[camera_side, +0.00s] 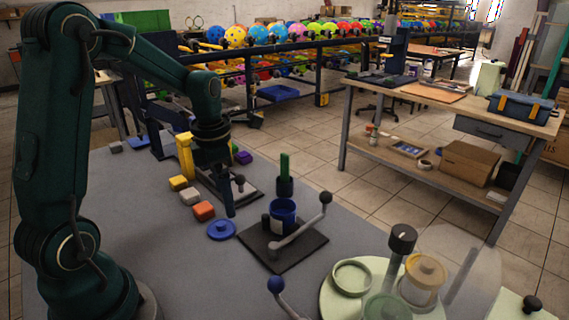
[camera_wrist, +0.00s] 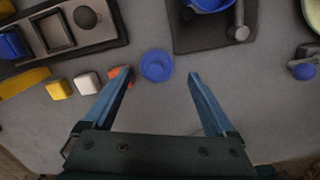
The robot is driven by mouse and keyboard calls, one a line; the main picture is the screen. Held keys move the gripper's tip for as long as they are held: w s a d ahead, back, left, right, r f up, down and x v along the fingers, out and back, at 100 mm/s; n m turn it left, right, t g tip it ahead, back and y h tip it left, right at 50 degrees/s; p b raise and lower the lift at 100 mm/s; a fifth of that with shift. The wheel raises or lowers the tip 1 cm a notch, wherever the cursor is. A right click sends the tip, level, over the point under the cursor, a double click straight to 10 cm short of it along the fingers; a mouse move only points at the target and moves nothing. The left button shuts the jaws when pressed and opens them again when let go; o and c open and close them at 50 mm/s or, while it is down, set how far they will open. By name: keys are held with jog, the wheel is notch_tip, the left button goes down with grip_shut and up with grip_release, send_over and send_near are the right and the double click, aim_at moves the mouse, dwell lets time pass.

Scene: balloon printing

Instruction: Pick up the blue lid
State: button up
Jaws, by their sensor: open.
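The blue lid (camera_side: 222,230) is a round disc with a small knob, lying flat on the grey table in the side view. In the wrist view the blue lid (camera_wrist: 156,66) sits between the lines of my two fingers, a little beyond their tips. My gripper (camera_wrist: 158,74) is open with its fingers spread wide and nothing between them. In the side view my gripper (camera_side: 229,208) points down, above and close to the lid. Whether a fingertip touches the table cannot be told.
A blue pot (camera_side: 283,212) stands on a dark plate with a lever (camera_side: 300,232) right of the lid. Orange (camera_side: 204,211), white (camera_side: 190,196) and yellow (camera_side: 178,183) blocks lie to the left. A pale round stand (camera_side: 340,300) with jars is at the front right.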

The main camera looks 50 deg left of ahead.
aim_at(220, 223)
jog(key=f, duration=0.1)
jog(key=a+f, duration=0.1)
jog(key=s+f, duration=0.1)
jog(key=shift+s+a+n+g, duration=0.1)
jog(key=shift+a+n+g, duration=0.15)
jog(key=shift+n+g, duration=0.15)
jog(key=shift+f, duration=2.25)
jog(key=c, duration=1)
